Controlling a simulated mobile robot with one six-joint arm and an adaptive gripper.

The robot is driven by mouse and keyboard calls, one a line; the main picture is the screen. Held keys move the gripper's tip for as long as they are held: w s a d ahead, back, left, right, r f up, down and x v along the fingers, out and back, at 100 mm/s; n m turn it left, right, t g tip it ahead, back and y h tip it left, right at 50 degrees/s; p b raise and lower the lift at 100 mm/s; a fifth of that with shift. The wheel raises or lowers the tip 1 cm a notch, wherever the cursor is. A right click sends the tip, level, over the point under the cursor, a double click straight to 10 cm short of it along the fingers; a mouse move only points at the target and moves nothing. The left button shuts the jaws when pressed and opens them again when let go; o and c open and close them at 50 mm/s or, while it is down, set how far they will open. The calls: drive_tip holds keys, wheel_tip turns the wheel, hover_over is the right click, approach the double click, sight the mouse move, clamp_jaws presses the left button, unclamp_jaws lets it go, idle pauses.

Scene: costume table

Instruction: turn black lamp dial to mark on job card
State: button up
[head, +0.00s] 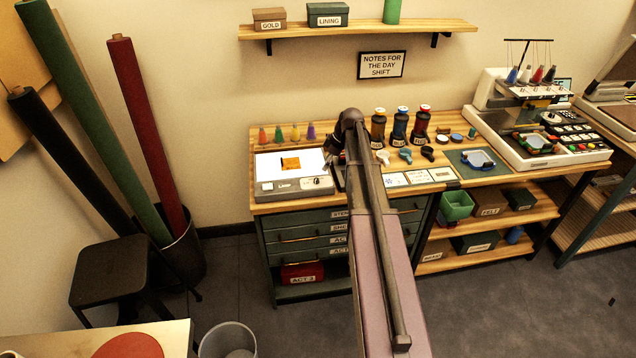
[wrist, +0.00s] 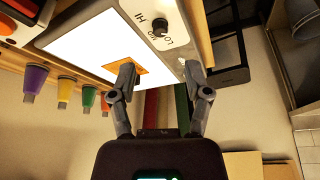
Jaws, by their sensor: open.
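The lamp box (head: 283,188) stands at the left end of the wooden table, with a glowing white top and an orange square on it. Its black dial (wrist: 157,27) shows at the top of the wrist view, with printed marks including HI and LO around it. I cannot tell where its pointer stands. My gripper (wrist: 160,72) is open and empty, its fingers apart over the lamp box near the orange square, not on the dial. In the head view my arm hides most of it. Several small white cards, one of them a card (head: 395,179), lie right of my arm; their print is unreadable.
Coloured thread cones (head: 294,132) stand behind the lamp box. A shelf (head: 360,29) and a notes sign (head: 382,65) are on the wall above.

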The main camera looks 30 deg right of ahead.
sight(317, 179)
drive_tip(key=shift+b+x, duration=3.5)
drive_tip(key=shift+x, duration=0.6)
clamp_jaws()
drive_tip(key=shift+a, duration=0.2)
drive_tip(key=shift+s+d, duration=0.1)
